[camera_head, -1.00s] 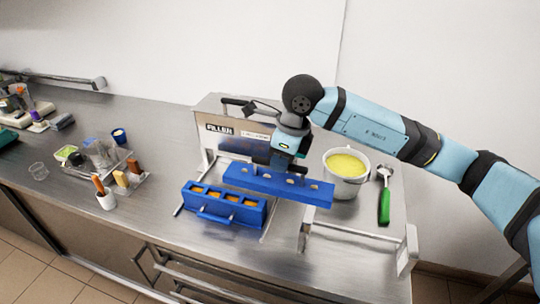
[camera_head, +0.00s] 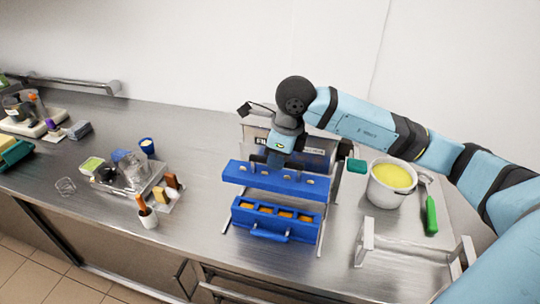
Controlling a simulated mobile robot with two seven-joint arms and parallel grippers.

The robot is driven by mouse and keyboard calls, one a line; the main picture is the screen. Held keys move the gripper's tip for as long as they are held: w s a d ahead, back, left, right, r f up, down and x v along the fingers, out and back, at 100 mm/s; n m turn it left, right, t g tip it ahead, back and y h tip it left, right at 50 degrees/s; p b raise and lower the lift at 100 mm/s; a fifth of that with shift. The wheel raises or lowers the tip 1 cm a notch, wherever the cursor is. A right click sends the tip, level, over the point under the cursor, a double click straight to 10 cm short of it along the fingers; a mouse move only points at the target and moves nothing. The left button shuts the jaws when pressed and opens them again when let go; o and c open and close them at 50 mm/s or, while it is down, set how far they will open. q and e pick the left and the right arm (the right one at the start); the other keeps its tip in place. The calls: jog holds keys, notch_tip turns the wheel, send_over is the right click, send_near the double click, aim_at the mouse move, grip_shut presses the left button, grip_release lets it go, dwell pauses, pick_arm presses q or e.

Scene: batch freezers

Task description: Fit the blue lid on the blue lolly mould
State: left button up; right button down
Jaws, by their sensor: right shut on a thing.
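The blue lid (camera_head: 272,182) is a long bar with a row of small holes. My right gripper (camera_head: 278,160) is shut on it from above and holds it roughly level. The blue lolly mould (camera_head: 298,229) sits on the steel counter, with a row of orange-filled cavities open at the top and a handle on its front. In the picture the lid lies just above and behind the mould, lined up along its length and apart from it. The exact height gap is hard to tell. My left gripper is not in view.
The filler machine (camera_head: 256,133) stands behind the lid, partly hidden by my gripper. A white pot of yellow mix (camera_head: 391,184) and a green-handled scoop (camera_head: 431,214) are at right. A tray of small items (camera_head: 150,183) stands left; counter between is clear.

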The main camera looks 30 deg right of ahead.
aim_at(278, 176)
jog(key=shift+s+d+f+b, duration=0.1)
jog(key=shift+f+b, duration=0.3)
jog(key=shift+f, duration=0.3)
jog(key=shift+f+b, duration=1.05)
jog(key=shift+f, duration=1)
jog(key=shift+f+b, duration=0.3)
jog(key=shift+f, duration=0.05)
jog(key=shift+f+b, duration=1.7)
jog(key=shift+f, duration=0.1)
jog(key=shift+f+b, duration=0.25)
jog(key=shift+b, duration=0.65)
jog(key=shift+f+b, duration=1.1)
jog(key=shift+b, duration=0.2)
